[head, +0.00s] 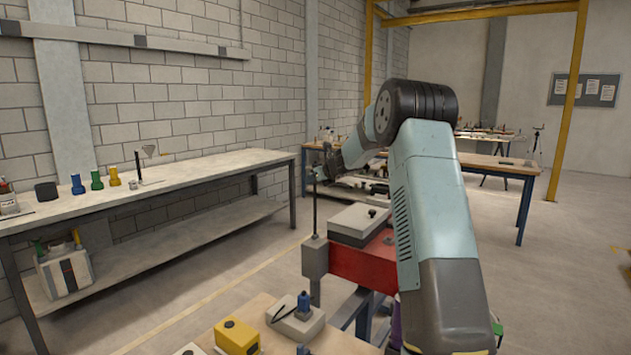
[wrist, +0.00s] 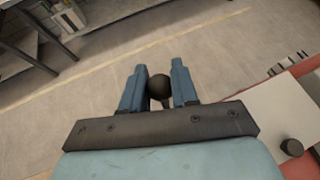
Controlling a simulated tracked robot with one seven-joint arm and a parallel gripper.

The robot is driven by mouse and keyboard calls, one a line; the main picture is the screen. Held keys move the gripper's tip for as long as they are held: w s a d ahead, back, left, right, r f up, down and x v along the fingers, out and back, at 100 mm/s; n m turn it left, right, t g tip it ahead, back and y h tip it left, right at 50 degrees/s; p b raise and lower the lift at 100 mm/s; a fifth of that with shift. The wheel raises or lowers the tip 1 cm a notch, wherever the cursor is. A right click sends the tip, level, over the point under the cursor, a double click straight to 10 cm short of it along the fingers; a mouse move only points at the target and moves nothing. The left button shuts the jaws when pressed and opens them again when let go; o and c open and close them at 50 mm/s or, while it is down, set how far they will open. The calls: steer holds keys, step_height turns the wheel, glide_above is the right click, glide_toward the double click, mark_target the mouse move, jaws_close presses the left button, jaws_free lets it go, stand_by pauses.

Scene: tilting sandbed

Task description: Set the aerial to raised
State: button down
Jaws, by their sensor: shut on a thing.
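The aerial (head: 314,215) is a thin dark rod. It stands about upright from a grey block at the left end of a red unit (head: 362,263) in the head view. My gripper (head: 318,174) is at the rod's top end. In the wrist view a dark round knob (wrist: 159,87) sits between the two blue fingers of my gripper, which is shut on it. The rod below the knob is mostly hidden in the wrist view.
A light grey box (head: 358,221) with a dark knob is on the red unit. A long workbench (head: 190,185) runs along the left wall. Open floor lies between.

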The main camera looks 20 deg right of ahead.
steer(key=c, duration=0.9)
jaws_free()
steer(key=shift+w, duration=0.1)
steer(key=v, duration=1.3)
steer(key=shift+s, duration=0.3)
steer(key=s+a+r+n+g, duration=0.25)
steer(key=s+a+n, duration=0.55)
steer(key=s, duration=0.5)
steer(key=s+a+r+n+g, duration=0.25)
steer(key=s+a+n, duration=0.55)
steer(key=s, duration=0.5)
steer(key=s+f+n+h, duration=0.1)
steer(key=s+f+n, duration=0.1)
steer(key=s+n, duration=0.3)
steer(key=s+d+f+n+h, duration=0.1)
steer(key=s+n, duration=0.4)
steer(key=s, duration=0.7)
steer(key=s+d+f+n+g+h, duration=0.1)
steer(key=s+f+n+h, duration=0.1)
steer(key=s+n, duration=0.3)
steer(key=shift+s+d+f+n, duration=0.1)
steer(key=shift+s+f, duration=0.2)
steer(key=shift+s, duration=0.45)
steer(key=shift+s+f+n, duration=0.1)
steer(key=shift+s+f, duration=0.2)
steer(key=shift+s, duration=0.45)
steer(key=shift+s+d+f+n, duration=0.1)
steer(key=shift+s+f, duration=0.2)
steer(key=shift+s, duration=0.45)
